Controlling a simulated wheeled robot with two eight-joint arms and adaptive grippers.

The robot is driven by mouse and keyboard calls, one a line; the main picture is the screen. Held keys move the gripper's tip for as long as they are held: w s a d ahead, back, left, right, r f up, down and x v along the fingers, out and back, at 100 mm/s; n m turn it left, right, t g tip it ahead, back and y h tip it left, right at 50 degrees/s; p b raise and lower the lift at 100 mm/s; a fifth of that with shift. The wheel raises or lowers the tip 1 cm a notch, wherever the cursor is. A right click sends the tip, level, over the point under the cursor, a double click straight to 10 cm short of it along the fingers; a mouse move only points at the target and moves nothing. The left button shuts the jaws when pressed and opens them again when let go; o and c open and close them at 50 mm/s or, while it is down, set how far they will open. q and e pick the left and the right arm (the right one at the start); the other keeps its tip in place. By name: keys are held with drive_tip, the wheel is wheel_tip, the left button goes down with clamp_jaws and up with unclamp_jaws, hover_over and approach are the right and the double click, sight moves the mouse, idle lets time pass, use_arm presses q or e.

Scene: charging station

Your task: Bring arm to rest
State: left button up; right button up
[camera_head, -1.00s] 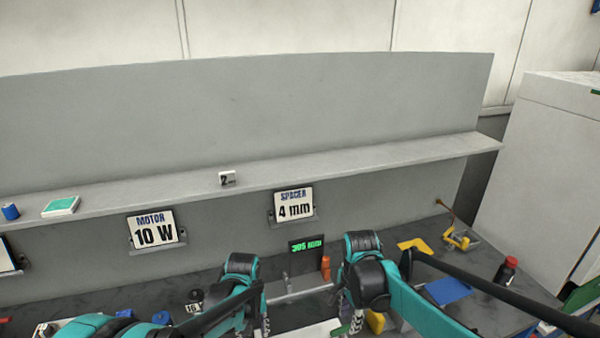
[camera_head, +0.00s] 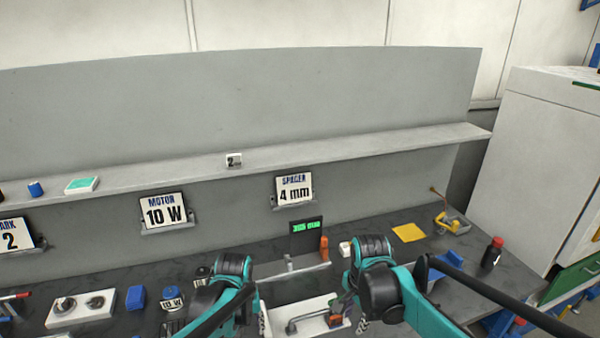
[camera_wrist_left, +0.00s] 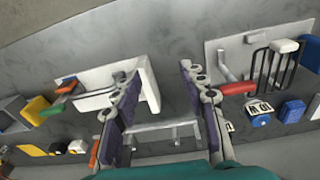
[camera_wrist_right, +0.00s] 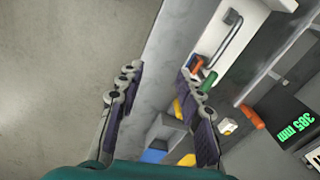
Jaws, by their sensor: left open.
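My left gripper (camera_head: 250,318) hangs at the front of the workbench, left of centre in the head view. In the left wrist view its two fingers (camera_wrist_left: 160,95) stand wide apart with nothing between them. My right gripper (camera_head: 361,316) hangs to the right of it, near a white tray (camera_head: 300,314). In the right wrist view its fingers (camera_wrist_right: 158,92) are also spread and empty, above the bench's edge. The forearms partly hide both grippers in the head view.
The grey workbench (camera_head: 110,262) carries a white plate with knobs (camera_head: 80,310), a blue block (camera_head: 136,298), a green-lettered display (camera_head: 306,234), a yellow pad (camera_head: 408,232) and a red-capped bottle (camera_head: 492,252). A shelf (camera_head: 330,157) runs behind. A white cabinet (camera_head: 530,165) stands at right.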

use_arm(q)
drive_tip(key=s+a+r+m+t+b, duration=0.1)
drive_tip(key=s+a+t+b, duration=0.1)
drive_tip(key=s, duration=0.5)
drive_tip(key=s+a+r+m+t+b, duration=0.2)
drive_tip(key=s+t+b, duration=0.1)
drive_tip(key=s, duration=0.4)
drive_tip(key=shift+s+r+t, duration=0.15)
drive_tip(key=shift+r+t, duration=0.15)
drive_tip(key=shift+t, duration=0.3)
use_arm(e)
drive_tip(key=s+d+f+n+t, duration=0.1)
drive_tip(key=s+d+n+t, duration=0.1)
drive_tip(key=s+n, duration=0.4)
drive_tip(key=s+d+n+t, duration=0.2)
drive_tip(key=s+n+t, duration=0.2)
drive_tip(key=s+n, duration=0.2)
drive_tip(key=shift+s+f, duration=0.4)
drive_tip(key=shift+s, duration=0.55)
use_arm(q)
drive_tip(key=shift+a, duration=0.1)
use_arm(e)
drive_tip(key=shift+d, duration=0.1)
